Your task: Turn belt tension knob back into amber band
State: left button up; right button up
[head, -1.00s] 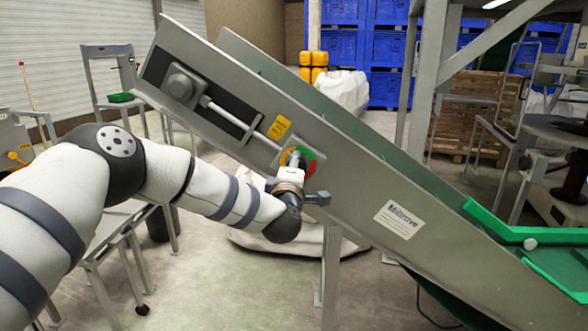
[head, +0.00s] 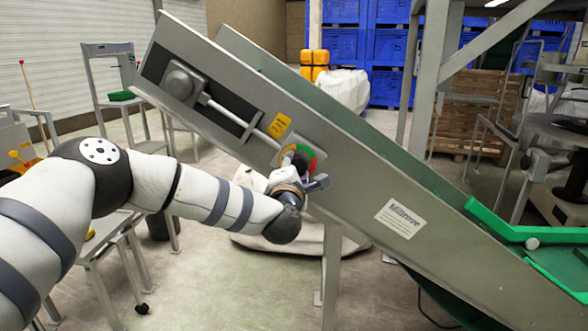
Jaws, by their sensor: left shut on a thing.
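The belt tension knob sits on the side plate of the inclined conveyor (head: 345,185), at the lower end of a tensioner rod. Behind it is a round dial (head: 309,153) with green, red and amber-yellow parts showing. My left gripper (head: 296,168) is at the dial, shut on the knob, which is mostly hidden behind the gripper. I cannot read where the knob points. My right gripper is not in view.
A yellow label (head: 279,125) is above the dial, and a Millrove plate (head: 400,218) is lower right on the conveyor. A conveyor leg (head: 331,270) stands below. White sacks, chairs and blue crates (head: 386,45) are behind.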

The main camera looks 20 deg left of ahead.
pick_arm(q)
jog(key=shift+d, duration=0.1)
jog(key=o, duration=1.2)
jog(key=shift+c, duration=0.2)
jog(key=s+d, duration=0.2)
jog(key=s, duration=0.9)
jog(key=shift+s+d, duration=0.15)
jog(key=shift+s, duration=0.25)
